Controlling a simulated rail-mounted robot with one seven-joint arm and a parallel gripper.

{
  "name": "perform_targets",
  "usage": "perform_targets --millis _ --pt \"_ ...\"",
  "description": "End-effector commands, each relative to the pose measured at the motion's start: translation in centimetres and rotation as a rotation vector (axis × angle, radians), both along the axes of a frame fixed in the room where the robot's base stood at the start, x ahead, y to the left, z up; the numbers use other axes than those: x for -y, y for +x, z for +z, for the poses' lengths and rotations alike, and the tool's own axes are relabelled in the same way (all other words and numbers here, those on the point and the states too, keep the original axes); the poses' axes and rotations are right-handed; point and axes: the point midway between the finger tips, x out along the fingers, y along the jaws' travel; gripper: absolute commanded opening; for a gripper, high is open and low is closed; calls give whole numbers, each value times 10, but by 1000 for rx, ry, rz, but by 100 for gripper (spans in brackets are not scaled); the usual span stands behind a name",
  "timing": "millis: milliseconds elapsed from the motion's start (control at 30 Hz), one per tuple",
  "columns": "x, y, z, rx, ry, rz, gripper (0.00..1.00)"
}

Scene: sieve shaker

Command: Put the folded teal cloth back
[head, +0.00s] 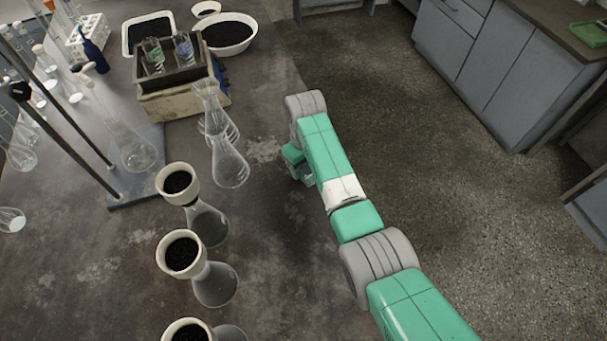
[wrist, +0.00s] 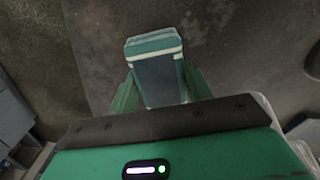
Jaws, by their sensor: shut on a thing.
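My gripper (wrist: 160,92) is shut on the folded teal cloth (wrist: 153,45), which shows in the wrist view as a teal block with pale stripes and a dark grey-blue face. The cloth sits between the two green fingers, over the dark, stained worktop. In the head view my gripper (head: 302,172) is near the worktop's right edge, to the right of the glass flasks. There my arm hides most of the gripper, and I cannot clearly make out the cloth. I cannot tell whether the cloth touches the worktop.
Clear flasks (head: 229,165) stand left of my gripper. Several flasks with black-filled cups, one cup here (head: 182,254), line the front. A wooden box (head: 182,98) holding jars, and a bowl of black grains (head: 228,46), stand behind. The worktop (head: 90,262) is bare at front left.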

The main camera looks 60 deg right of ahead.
Motion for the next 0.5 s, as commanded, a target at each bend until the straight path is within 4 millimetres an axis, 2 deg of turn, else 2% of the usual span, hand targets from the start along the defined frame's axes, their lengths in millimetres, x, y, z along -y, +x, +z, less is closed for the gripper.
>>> perform_targets --millis 233,400,500 --pt "4 7 -1 0 0 0 24" --pt "4 6 -34 -1 2 0 24" --pt "4 6 -36 1 0 0 24"
